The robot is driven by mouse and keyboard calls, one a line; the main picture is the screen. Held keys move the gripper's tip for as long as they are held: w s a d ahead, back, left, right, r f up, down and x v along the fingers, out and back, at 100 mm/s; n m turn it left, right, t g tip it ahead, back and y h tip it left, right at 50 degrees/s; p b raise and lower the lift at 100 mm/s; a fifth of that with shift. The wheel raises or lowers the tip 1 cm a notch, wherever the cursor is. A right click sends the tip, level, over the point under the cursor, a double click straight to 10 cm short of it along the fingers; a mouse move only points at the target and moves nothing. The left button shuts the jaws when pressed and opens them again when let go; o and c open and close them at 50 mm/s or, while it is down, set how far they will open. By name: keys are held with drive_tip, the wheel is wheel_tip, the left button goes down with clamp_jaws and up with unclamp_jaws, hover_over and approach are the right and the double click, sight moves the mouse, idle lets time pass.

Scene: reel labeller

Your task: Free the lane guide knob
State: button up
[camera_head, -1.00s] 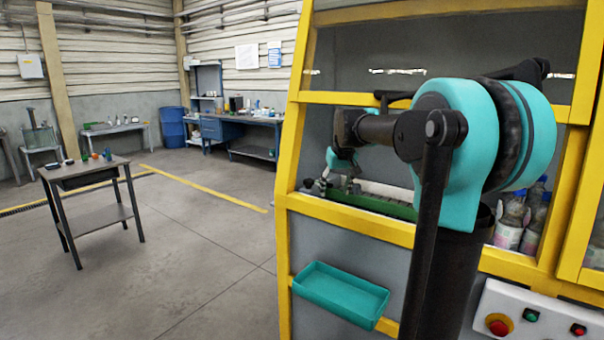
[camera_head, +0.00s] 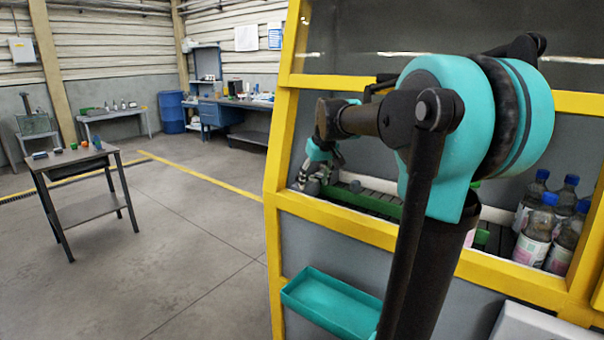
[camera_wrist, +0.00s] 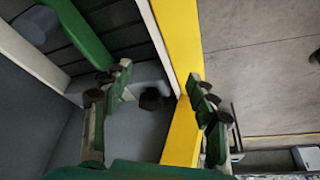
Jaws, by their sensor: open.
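A small dark round piece (camera_wrist: 152,99), which may be the lane guide knob, shows between the fingers, nearer the left one. I cannot tell how far it is from them. The green lane guide (camera_wrist: 78,32) runs over the dark conveyor at upper left. In the head view my gripper (camera_head: 312,178) hangs at the left end of the conveyor opening, beside the green guide (camera_head: 380,203). The knob cannot be made out clearly there.
The yellow machine frame (camera_head: 345,230) borders the opening closely. A teal tray (camera_head: 330,303) hangs below it. Several bottles (camera_head: 540,228) stand at the right inside. A small table (camera_head: 78,163) stands on open floor at the left.

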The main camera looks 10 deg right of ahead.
drive_tip(key=w, duration=0.3)
drive_tip(key=w+a, duration=0.1)
drive_tip(key=w, duration=0.2)
drive_tip(key=w+a, duration=0.1)
drive_tip(key=w, duration=0.1)
drive_tip(key=shift+w+a, duration=0.2)
drive_tip(key=shift+w, duration=0.2)
drive_tip(key=shift+w+f, duration=0.1)
drive_tip(key=shift+f, duration=0.45)
drive_tip(key=c, duration=1.2)
